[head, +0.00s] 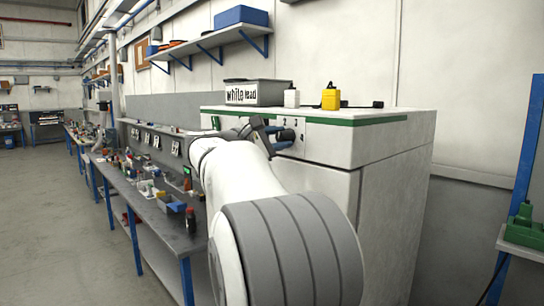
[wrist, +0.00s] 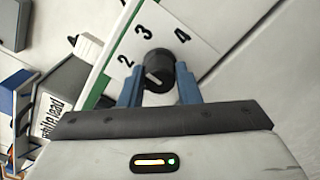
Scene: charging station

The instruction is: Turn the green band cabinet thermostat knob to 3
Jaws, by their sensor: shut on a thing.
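The green band cabinet (head: 330,146) stands right of centre in the head view, white with a green strip along its top edge. Its black thermostat knob (wrist: 158,66) shows in the wrist view on a white dial plate (wrist: 196,58) marked 2, 3 and 4. A pale mark lies on the knob's lower left part; I cannot tell exactly which number it points to. My gripper (wrist: 159,88) has its two blue fingers on either side of the knob, shut on it. In the head view my gripper (head: 272,137) is at the cabinet front, and I cannot make out the knob clearly.
On the cabinet top stand a grey box labelled "white lead" (head: 257,93), a white item (head: 291,98) and a yellow item (head: 331,98). A cluttered workbench (head: 150,206) runs along the left. A wall shelf (head: 212,40) hangs above. The floor at left is clear.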

